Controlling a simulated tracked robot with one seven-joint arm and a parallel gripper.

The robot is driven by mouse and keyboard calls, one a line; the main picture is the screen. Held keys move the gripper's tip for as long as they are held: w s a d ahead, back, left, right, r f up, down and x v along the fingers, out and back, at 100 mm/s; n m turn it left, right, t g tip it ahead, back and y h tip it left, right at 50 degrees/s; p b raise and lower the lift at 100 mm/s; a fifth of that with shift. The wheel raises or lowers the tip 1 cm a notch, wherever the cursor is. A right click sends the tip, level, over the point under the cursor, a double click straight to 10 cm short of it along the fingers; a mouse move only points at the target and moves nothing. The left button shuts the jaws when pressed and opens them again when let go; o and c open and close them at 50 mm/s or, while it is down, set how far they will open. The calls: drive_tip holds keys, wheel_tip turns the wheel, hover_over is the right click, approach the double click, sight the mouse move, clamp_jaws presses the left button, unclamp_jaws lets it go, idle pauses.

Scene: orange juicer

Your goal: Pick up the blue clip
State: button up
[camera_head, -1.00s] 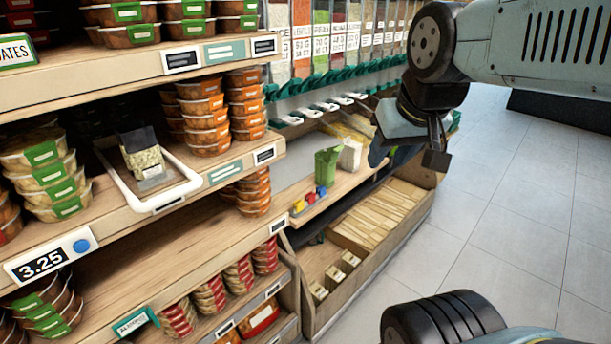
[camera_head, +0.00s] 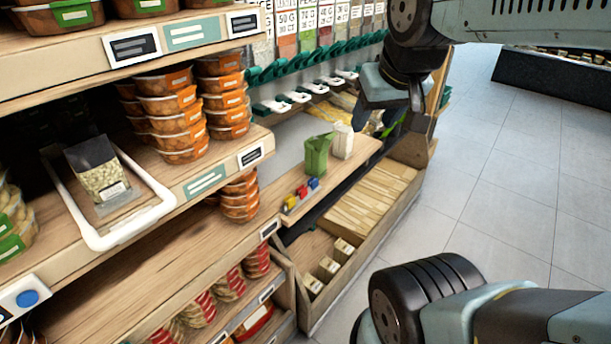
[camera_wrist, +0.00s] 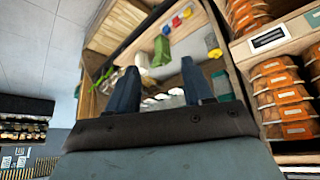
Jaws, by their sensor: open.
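The small blue clip (camera_head: 313,184) sits on a wooden shelf board (camera_head: 350,163), at the right end of a short row with a red clip (camera_head: 302,191) and a yellow clip (camera_head: 291,201). In the wrist view the blue clip (camera_wrist: 187,12) is small near the top edge, beyond the fingers. My gripper (camera_wrist: 158,65) is open, its two dark fingers apart with nothing held between them. In the head view it hangs right of the clips and apart from them, partly hidden by my arm.
A green container (camera_head: 317,155) and a pale bag (camera_head: 343,140) stand behind the clips. Below is a wooden bin (camera_head: 385,215) of brown packets. Shelves with orange tubs (camera_head: 180,120) and a white tray (camera_head: 150,211) fill the left. The tiled floor (camera_head: 500,200) at right is clear.

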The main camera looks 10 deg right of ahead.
drive_tip(key=w+d+f+n+t, duration=0.1)
drive_tip(key=w+d+f, duration=0.3)
drive_tip(key=w, duration=0.5)
drive_tip(key=w+d+f+n+t, duration=0.25)
drive_tip(key=w+f, duration=0.35)
drive_tip(key=w, duration=0.3)
drive_tip(key=w+d+f+n+t, duration=0.1)
drive_tip(key=w+d+f, duration=0.35)
drive_tip(key=w, duration=0.45)
drive_tip(key=n+t+y, duration=0.3)
drive_tip(key=y, duration=0.7)
approach(315, 180)
drive_tip(key=x, duration=0.5)
drive_tip(key=shift+w+a+f, duration=0.2)
drive_tip(key=shift+f, duration=0.1)
drive_tip(key=shift+x, duration=2.7)
drive_tip(key=shift+r, duration=0.2)
drive_tip(key=shift+c, duration=0.3)
